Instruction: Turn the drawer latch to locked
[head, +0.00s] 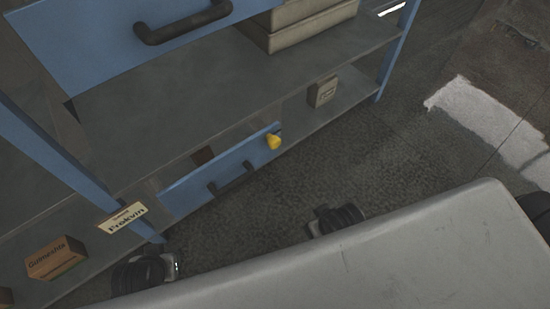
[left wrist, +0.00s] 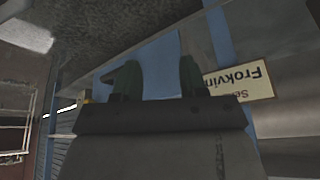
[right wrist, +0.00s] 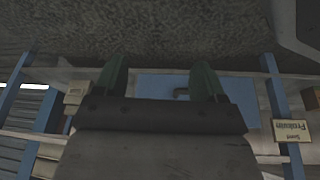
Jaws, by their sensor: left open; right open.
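The low blue drawer (head: 222,169) has a dark bar handle (head: 232,180) on its front. The yellow latch (head: 273,142) sits at the drawer's upper right corner in the head view; its exact turn is hard to read. My right gripper (right wrist: 160,78) is open and empty; the drawer front (right wrist: 150,84) and its handle (right wrist: 181,93) show beyond its fingers. My left gripper (left wrist: 158,76) is open and empty, with a blue panel (left wrist: 163,60) behind it. Neither gripper's fingers can be made out in the head view.
A "Frokvin" label (head: 122,218) marks the shelf left of the drawer, near a brown box (head: 56,258). A small beige box (head: 322,92) stands on the lower shelf to the right. A larger blue drawer (head: 140,42) is above. A pale grey surface (head: 400,255) fills the foreground.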

